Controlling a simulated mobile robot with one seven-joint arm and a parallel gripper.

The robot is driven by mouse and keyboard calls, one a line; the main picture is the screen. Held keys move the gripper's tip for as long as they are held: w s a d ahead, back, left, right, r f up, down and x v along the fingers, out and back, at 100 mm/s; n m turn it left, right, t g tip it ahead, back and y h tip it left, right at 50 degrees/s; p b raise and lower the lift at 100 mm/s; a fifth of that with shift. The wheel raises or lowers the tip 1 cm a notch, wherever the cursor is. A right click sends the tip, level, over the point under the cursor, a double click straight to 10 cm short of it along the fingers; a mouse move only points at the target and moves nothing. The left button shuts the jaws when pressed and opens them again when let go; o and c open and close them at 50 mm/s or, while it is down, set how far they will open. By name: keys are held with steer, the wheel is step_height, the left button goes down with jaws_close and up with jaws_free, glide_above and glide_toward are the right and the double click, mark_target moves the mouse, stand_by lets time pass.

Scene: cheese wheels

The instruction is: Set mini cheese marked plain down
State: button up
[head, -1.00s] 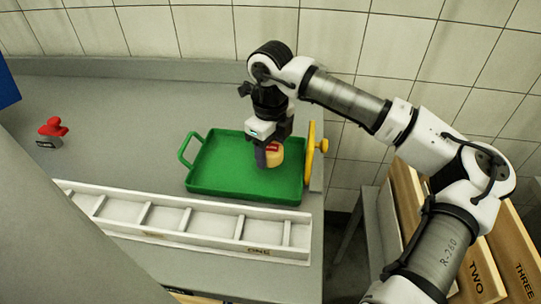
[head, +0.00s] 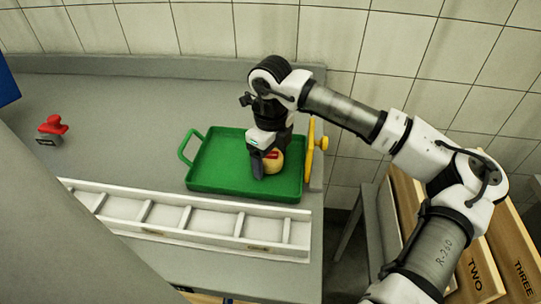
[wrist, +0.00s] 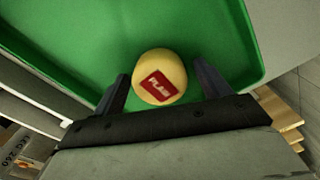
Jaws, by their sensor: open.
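The mini cheese (head: 273,161) is a small yellow wheel with a red label. In the wrist view the label on the cheese (wrist: 160,78) reads PLAIN. It is over the green tray (head: 218,178), toward its right part, and appears to rest on the tray floor. My gripper (head: 264,168) is low over the tray at the cheese. In the wrist view the two dark fingers of my gripper (wrist: 163,88) stand on either side of the cheese, with a visible gap at the right finger. The tray (wrist: 85,40) fills much of that view.
A white divided rack (head: 190,218) lies in front of the tray. A red-handled stamp-like object (head: 52,128) stands at the left. Wooden bins marked TWO (head: 477,268) and THREE stand at the right. The counter's left middle is clear.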

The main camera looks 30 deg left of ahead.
mark_target(270, 155)
steer(key=shift+r, duration=0.1)
step_height(270, 155, up, 12)
steer(key=b, duration=0.1)
stand_by(0.4)
